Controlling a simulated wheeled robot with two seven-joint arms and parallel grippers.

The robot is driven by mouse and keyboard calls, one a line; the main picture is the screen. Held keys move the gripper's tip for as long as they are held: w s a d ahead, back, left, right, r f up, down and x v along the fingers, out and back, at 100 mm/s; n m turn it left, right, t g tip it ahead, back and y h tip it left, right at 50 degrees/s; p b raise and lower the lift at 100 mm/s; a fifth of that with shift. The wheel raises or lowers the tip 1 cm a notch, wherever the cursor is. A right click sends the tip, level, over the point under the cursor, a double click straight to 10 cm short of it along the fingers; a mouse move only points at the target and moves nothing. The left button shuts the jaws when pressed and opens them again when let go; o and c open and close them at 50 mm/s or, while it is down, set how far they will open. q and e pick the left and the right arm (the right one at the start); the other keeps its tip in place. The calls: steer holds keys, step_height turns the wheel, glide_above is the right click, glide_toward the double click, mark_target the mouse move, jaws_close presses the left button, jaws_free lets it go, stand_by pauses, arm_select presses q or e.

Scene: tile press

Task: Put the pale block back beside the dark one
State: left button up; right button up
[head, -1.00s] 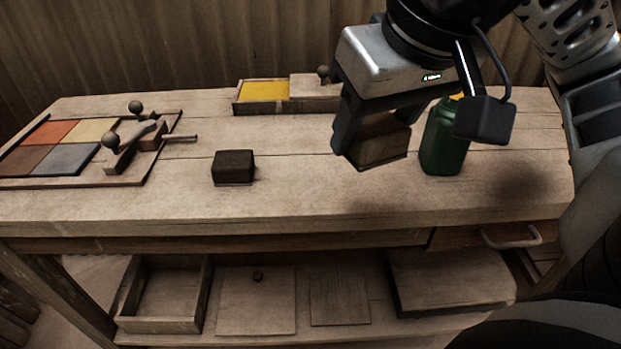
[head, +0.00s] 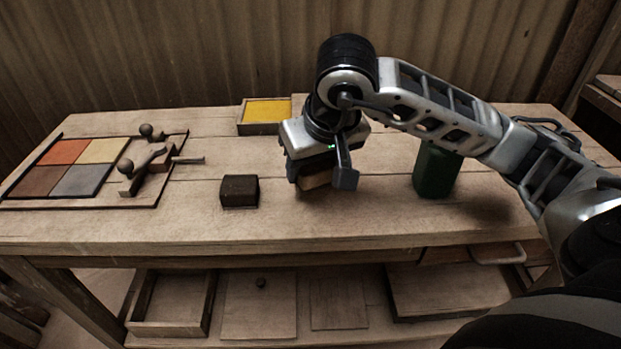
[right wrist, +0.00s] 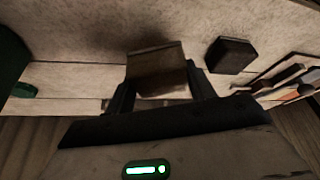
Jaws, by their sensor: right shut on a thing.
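The dark block (head: 239,191) sits on the bench top, left of my right gripper; it also shows in the right wrist view (right wrist: 230,55). My right gripper (head: 318,180) is shut on the pale block (right wrist: 158,72), which is brown in the wrist view. In the head view the pale block (head: 316,180) is mostly hidden behind the fingers. It is apart from the dark block, with bare wood between them. I cannot tell whether it touches the bench. My left gripper is not in view.
A tray of coloured tiles (head: 150,195) and a wooden press with knobs (head: 148,165) stand at the left. A box with a yellow inside (head: 265,112) is at the back. A green bottle (head: 436,172) stands right of my gripper, partly behind my arm.

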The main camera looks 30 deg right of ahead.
mark_target(310, 197)
steer(key=shift+w+f, duration=0.25)
steer(key=shift+s+x, duration=0.15)
steer(key=shift+x, duration=0.85)
steer(key=shift+s+x, duration=0.2)
steer(key=shift+x, duration=0.75)
steer(key=shift+f, duration=0.15)
steer(key=shift+f+b, duration=0.15)
steer(key=shift+b, duration=0.15)
steer(key=o, duration=0.6)
steer(key=shift+f, duration=0.1)
steer(key=o, duration=0.4)
